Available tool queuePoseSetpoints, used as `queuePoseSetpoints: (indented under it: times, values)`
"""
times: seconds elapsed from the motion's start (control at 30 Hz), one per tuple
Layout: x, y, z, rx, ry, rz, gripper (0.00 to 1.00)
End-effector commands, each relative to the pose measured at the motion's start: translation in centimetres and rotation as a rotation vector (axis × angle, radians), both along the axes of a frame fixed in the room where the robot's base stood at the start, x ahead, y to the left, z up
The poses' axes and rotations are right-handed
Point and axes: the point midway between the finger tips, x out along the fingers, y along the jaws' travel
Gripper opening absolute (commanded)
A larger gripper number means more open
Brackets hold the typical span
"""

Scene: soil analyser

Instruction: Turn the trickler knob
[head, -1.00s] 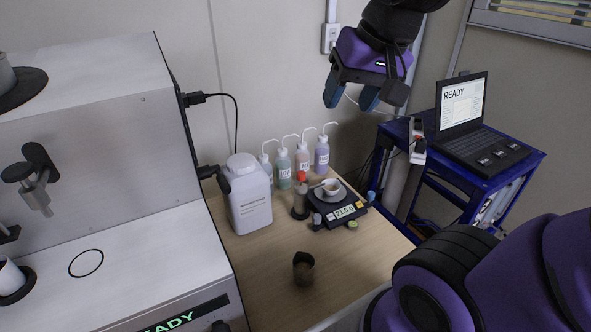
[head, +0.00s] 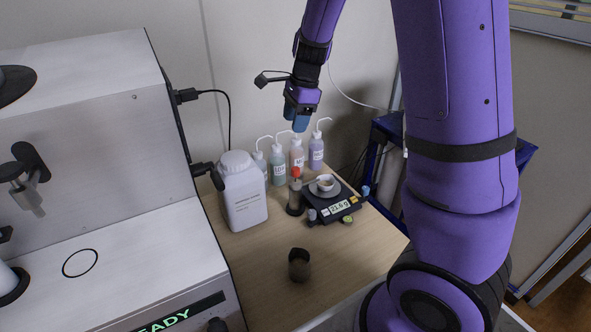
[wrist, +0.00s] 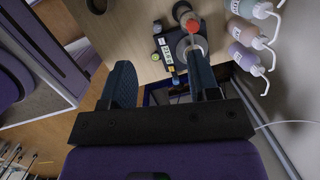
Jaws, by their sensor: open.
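The trickler (head: 296,197) is a small dark upright device with a red-orange knob (head: 296,172) on top, standing on the bench at the left of the balance. In the wrist view the trickler's red knob (wrist: 194,27) shows near the tip of the right finger. My gripper (head: 300,118) hangs above the bench, fingers down, over the wash bottles and trickler in the picture. It is open and empty, apart from the knob. The wrist view shows the gap between the fingers (wrist: 160,75) clear.
Several wash bottles (head: 297,155) stand behind the trickler. A white jar (head: 243,195) stands to its left and a dark cup (head: 299,265) in front. The large analyser (head: 90,120) fills the left. The bench front right is bare. A blue cart (head: 384,135) stands at right.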

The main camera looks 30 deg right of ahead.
Motion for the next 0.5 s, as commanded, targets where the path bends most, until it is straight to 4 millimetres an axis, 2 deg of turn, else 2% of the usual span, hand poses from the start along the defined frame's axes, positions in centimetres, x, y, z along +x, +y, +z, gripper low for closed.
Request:
queuePoseSetpoints:
  times: [0.03,0.3,0.5]
  values:
    - [0.9,-0.4,-1.5,-0.013,0.028,-0.062,0.56]
    - [4.9,-2.6,-7.9,-0.092,0.117,-0.411,0.56]
    - [6.6,-3.8,-10.9,-0.145,0.136,-0.579,0.56]
